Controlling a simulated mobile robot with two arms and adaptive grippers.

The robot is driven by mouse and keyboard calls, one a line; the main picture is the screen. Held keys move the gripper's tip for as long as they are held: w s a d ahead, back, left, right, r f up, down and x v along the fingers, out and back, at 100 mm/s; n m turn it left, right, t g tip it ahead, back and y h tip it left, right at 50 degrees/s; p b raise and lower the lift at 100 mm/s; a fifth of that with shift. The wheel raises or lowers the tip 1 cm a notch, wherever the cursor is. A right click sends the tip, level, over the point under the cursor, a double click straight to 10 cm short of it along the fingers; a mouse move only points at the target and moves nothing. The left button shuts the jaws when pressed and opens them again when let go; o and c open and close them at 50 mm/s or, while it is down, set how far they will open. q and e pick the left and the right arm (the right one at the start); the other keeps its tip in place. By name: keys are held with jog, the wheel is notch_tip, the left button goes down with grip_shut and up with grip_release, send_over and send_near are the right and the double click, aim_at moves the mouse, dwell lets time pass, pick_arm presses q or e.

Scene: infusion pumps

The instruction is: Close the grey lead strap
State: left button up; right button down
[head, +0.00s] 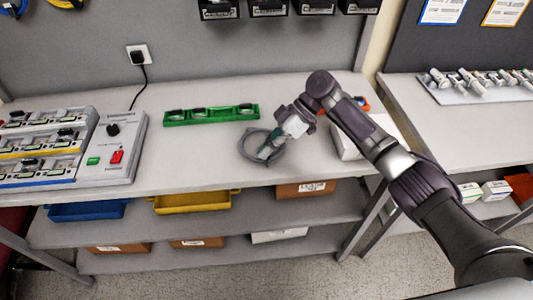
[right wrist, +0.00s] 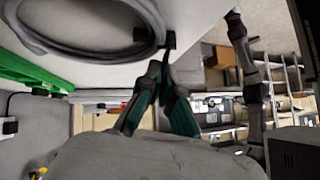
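The grey lead (head: 246,151) lies coiled on the workbench, left of the middle of the head view. Its coil (right wrist: 82,48) fills the upper left of the right wrist view. A dark strap (right wrist: 168,40) sits at the coil's edge, and a thin dark strip runs from it to between my fingertips. My right gripper (head: 265,152) is at the coil's right side. In the right wrist view its teal-sided fingers (right wrist: 164,72) come together at the tips and appear shut on the strap's strip. The strap is hidden in the head view. My left gripper is not in view.
A green rack (head: 211,115) stands behind the coil. A grey control box (head: 112,148) with switches and pump trays stand at the left. A white object (head: 346,148) is partly hidden behind my right arm. The bench in front of the coil is clear. Bins (head: 195,202) sit below.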

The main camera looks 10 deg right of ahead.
jog(key=shift+w, duration=0.1)
dwell(0.3)
jog(key=c, duration=1.4)
grip_release()
jog(key=v, duration=1.2)
jog(key=shift+w+f, duration=0.1)
jog(key=shift+w, duration=0.1)
